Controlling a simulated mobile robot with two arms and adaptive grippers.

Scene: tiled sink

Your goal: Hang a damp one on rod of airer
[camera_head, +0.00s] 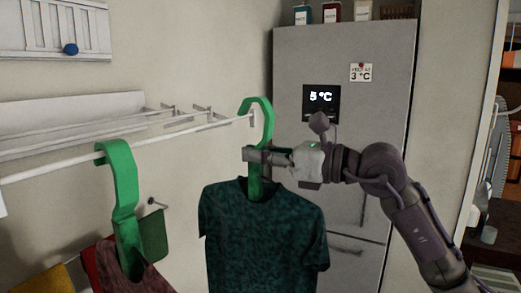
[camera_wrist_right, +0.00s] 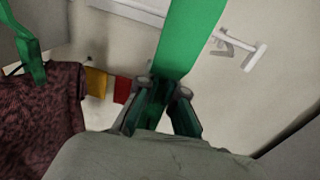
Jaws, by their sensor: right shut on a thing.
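My right gripper (camera_head: 254,157) is shut on the neck of a green hanger (camera_head: 266,112) that carries a dark teal mottled shirt (camera_head: 262,235). The hanger's hook is at the right end of the front white rod (camera_head: 175,137) of the wall airer; I cannot tell whether it rests on the rod. Another green hanger (camera_head: 122,190) hangs on the rod at left with a maroon shirt (camera_head: 135,275). My left gripper is out of view.
A grey fridge (camera_head: 345,150) stands behind my right arm, with boxes on top. Green, red and yellow cloths hang lower on the wall at left, the green cloth (camera_head: 153,236) among them. The rod between the two hangers is bare.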

